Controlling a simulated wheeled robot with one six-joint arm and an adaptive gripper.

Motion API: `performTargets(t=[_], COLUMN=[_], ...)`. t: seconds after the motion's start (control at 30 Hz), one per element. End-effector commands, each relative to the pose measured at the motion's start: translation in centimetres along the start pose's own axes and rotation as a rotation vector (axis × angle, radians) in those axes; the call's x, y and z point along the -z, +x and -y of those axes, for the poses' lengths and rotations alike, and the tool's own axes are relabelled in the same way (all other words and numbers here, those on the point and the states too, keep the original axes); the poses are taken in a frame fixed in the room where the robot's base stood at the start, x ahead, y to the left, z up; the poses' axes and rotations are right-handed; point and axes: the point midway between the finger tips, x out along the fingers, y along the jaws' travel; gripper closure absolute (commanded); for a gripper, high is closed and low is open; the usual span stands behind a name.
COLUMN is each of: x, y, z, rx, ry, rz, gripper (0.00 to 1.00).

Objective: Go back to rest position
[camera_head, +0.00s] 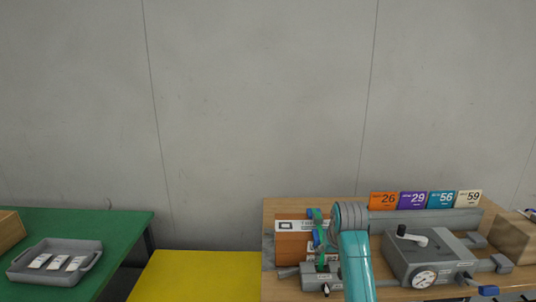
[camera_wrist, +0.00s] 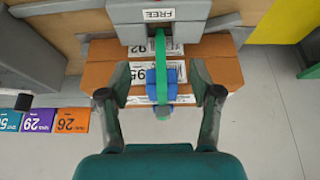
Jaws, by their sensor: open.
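My gripper (camera_wrist: 160,92) is open in the wrist view, with one dark finger on each side of a green handheld piece with blue parts (camera_wrist: 160,82). Gaps show between the fingers and this piece. The piece reaches from a grey holder (camera_wrist: 125,32) labelled FREE, across the front of a brown box (camera_wrist: 105,72) with white labels. In the head view my teal arm (camera_head: 355,268) comes up over the wooden table, and small green and blue parts show just left of it. My fingers cannot be told apart clearly there.
The wooden table (camera_head: 285,208) carries a grey machine (camera_head: 425,256) with a dial and a crank, and numbered cards (camera_head: 412,200) behind. A yellow surface (camera_head: 200,275) lies left. A green table (camera_head: 105,222) holds a grey tray (camera_head: 85,246) with white packets.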

Motion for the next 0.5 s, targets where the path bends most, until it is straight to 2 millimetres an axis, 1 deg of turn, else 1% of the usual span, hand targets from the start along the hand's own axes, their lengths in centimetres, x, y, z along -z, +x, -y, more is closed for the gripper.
performTargets(t=[0.03,0.17,0.27,0.3,0.4,0.47,0.5], x=[-1.0,-3.5,-6.4,-7.7,-11.0,-13.0,-14.4], y=[1.0,3.6,6.1,7.0,9.2,10.3,10.9], z=[0.0,0.0,0.0,0.0,0.0,0.0,0.0], rx=[0.000,0.000,0.000,0.000,-0.001,-0.001,-0.001], ry=[0.000,0.000,0.000,0.001,0.001,0.001,0.001], rz=[-0.005,-0.033,-0.063,-0.079,-0.115,-0.137,-0.151], gripper=[0.36,0.36,0.36,0.36,0.36,0.36,0.36])
